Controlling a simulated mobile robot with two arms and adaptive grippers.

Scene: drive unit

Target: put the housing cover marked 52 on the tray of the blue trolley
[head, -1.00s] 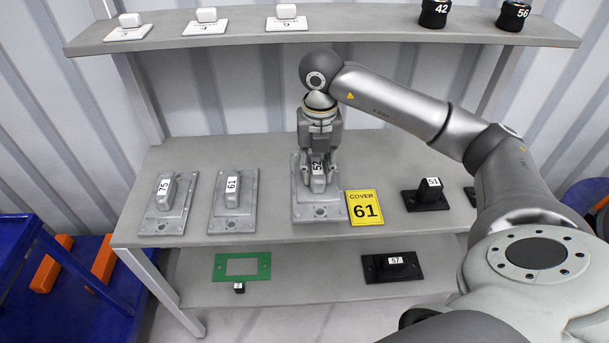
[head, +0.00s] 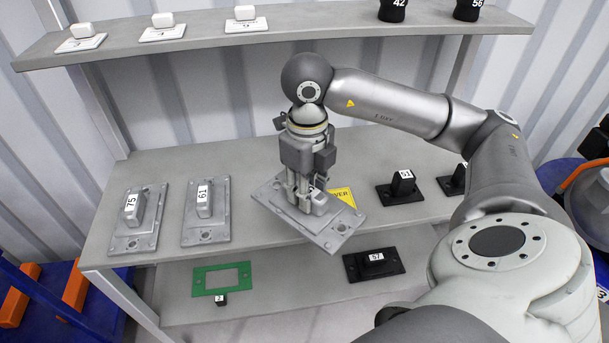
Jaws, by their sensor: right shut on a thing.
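The housing cover marked 52 (head: 335,227) is a grey plate with a raised grip block; its number is now mostly hidden by my fingers. My right gripper (head: 308,197) is shut on that block from above. The cover is turned and tilted, appears lifted off the middle shelf (head: 245,243), and reaches past its front edge. My left gripper is not in view. A blue trolley cannot be told for certain; a blue frame with orange parts (head: 45,300) shows at the lower left, and another blue thing (head: 590,215) is at the right edge.
Grey covers 75 (head: 127,238) and 61 (head: 205,228) lie to the left on the shelf. Black cover 51 (head: 398,193) is to the right. A green frame (head: 222,279) and black cover 57 (head: 373,265) lie below.

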